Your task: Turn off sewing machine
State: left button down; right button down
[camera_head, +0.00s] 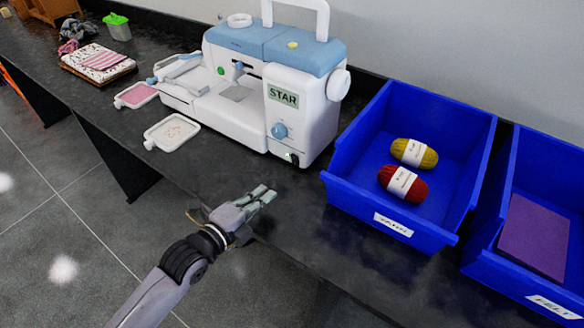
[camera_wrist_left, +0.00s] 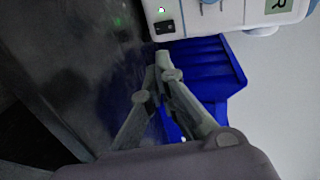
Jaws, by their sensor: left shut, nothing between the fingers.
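The white and blue sewing machine (camera_head: 240,108) stands upright on the dark counter. Its front panel has a STAR label, a blue dial (camera_head: 279,131) and, low at the right corner, a small switch with a green light (camera_head: 291,157). In the left wrist view the switch (camera_wrist_left: 164,27) shows on the machine's white base, with a lit green spot above it. My left gripper (camera_head: 264,194) is shut and empty above the counter's front edge, in front of the machine and apart from it. Its fingers (camera_wrist_left: 160,62) point toward the switch in the wrist view. My right gripper is out of view.
A blue yarn bin (camera_head: 445,205) with yellow and red yarn stands right of the machine. A blue felt bin (camera_head: 487,262) is farther right. Two small embroidery hoops (camera_head: 158,142) lie to the left. The counter (camera_head: 235,160) before the machine is clear.

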pick_arm(q)
send_near(301, 161)
jog(key=x, duration=0.4)
jog(key=shift+w+f, duration=0.1)
jog(key=shift+f, duration=0.3)
jog(key=shift+p+x, duration=0.35)
jog(key=shift+x, duration=0.45)
jog(key=shift+r, duration=0.25)
jog(key=shift+d+r+p, duration=0.1)
jog(key=shift+r+p, duration=0.05)
jog(key=shift+p, duration=0.15)
jog(key=p, duration=0.1)
jog(key=r+p, duration=0.1)
jog(key=shift+w+d+g+y+p, duration=0.2)
jog(key=shift+w+g+y+p, duration=0.1)
jog(key=shift+w+g+p, duration=0.1)
jog(key=shift+s+f+b, duration=0.15)
jog(key=shift+f+b, duration=0.45)
